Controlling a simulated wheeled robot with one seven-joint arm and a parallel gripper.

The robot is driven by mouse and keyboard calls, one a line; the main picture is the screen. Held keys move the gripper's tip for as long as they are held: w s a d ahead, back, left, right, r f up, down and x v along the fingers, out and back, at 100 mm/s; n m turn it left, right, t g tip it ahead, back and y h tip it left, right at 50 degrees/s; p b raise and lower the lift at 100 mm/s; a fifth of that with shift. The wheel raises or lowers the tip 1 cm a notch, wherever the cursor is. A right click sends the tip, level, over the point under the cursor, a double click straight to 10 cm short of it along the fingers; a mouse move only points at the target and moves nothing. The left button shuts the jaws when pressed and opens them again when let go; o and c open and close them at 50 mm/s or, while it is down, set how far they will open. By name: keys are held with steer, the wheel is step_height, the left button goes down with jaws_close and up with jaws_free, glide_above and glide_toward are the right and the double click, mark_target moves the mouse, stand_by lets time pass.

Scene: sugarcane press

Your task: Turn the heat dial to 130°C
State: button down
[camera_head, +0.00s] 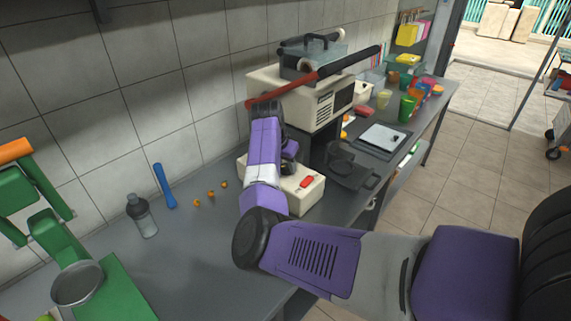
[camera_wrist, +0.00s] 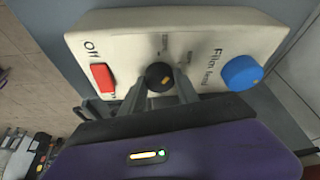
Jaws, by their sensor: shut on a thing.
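The heat dial (camera_wrist: 159,75) is a small black knob with an orange mark, in the middle of a cream control panel (camera_wrist: 120,30) in the wrist view. My gripper (camera_wrist: 160,88) is shut on the dial, with one finger at each side of it. The printed marks around the dial are too blurred to read, so its setting cannot be told. In the head view my purple arm hides the dial and covers much of the cream control box (camera_head: 310,192).
A red switch (camera_wrist: 103,77) marked "Off" is left of the dial, and a blue knob (camera_wrist: 242,73) marked "Film feed" is right. A cream machine with a red-ended bar (camera_head: 285,93) stands behind. A bottle (camera_head: 142,215) and blue stick (camera_head: 164,186) are on the counter.

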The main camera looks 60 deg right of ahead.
steer(key=n+p, duration=0.1)
steer(key=n+t+p, duration=0.1)
steer(key=n+p, duration=0.1)
steer(key=shift+s+r+n+p, duration=0.2)
steer(key=shift+r+n+p, duration=0.1)
steer(key=shift+p, duration=0.1)
steer(key=shift+f+n+t+p, duration=0.2)
steer(key=shift+n+t+p, duration=0.75)
steer(key=shift+n, duration=0.55)
steer(key=c, duration=0.9)
jaws_free()
steer(key=v, duration=0.7)
steer(key=shift+r+b, duration=0.3)
steer(key=shift+r, duration=0.1)
steer(key=shift+d, duration=0.1)
